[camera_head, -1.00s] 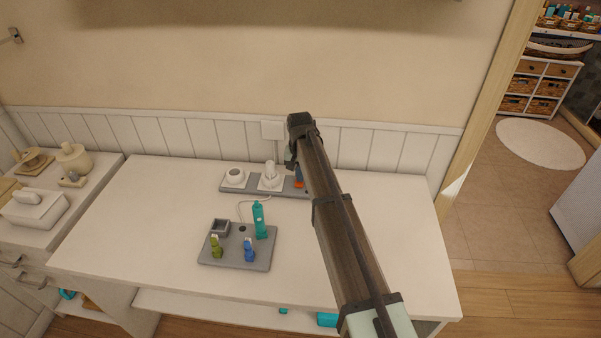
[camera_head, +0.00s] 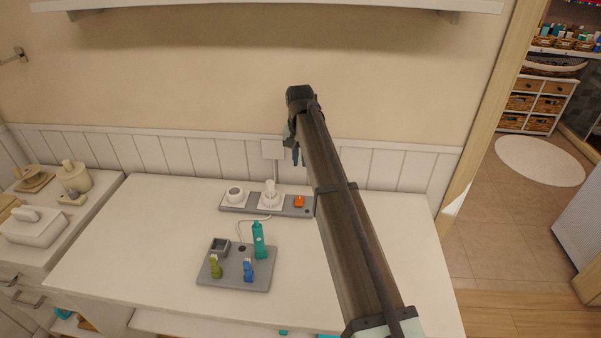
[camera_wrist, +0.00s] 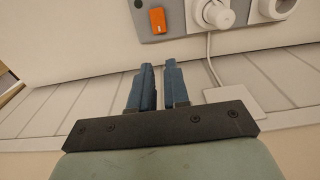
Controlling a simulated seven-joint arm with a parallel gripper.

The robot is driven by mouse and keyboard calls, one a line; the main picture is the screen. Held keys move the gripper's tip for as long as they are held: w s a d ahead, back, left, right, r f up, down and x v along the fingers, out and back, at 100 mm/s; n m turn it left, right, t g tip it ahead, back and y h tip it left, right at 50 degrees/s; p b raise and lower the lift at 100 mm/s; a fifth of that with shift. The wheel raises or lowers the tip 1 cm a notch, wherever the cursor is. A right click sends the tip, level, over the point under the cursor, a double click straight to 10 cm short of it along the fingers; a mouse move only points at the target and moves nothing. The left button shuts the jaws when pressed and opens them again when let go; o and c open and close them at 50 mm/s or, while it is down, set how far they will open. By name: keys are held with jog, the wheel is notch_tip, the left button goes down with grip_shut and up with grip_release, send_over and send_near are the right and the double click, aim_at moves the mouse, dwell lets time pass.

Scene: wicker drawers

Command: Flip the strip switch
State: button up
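The grey power strip (camera_head: 286,210) lies at the back of the white tabletop by the wall. In the wrist view the orange switch (camera_wrist: 158,20) is near the top. Which way it is tipped I cannot tell. My gripper (camera_head: 296,157) is above and behind the strip, by the wall panelling, and touches nothing visible. In the wrist view my gripper (camera_wrist: 159,66) shows two blue fingers, slightly apart, with a narrow empty gap between them.
A white wall socket (camera_head: 273,149) with a cord is behind the strip. A grey tray (camera_head: 212,283) holds a teal bottle (camera_head: 258,240) and small green and blue items. A wall shelf (camera_head: 200,5) is overhead. The tabletop's left side is clear.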

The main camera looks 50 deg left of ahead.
aim_at(299, 201)
jog(key=shift+o, duration=0.7)
jog(key=shift+s+d+f, duration=0.2)
jog(key=shift+s+d, duration=0.5)
jog(key=shift+s, duration=0.1)
jog(key=o, duration=0.3)
jog(key=shift+w+a+f, duration=0.1)
jog(key=shift+f, duration=0.45)
jog(key=shift+o, duration=1.3)
notch_tip(299, 201, down, 13)
jog(key=shift+r, duration=0.2)
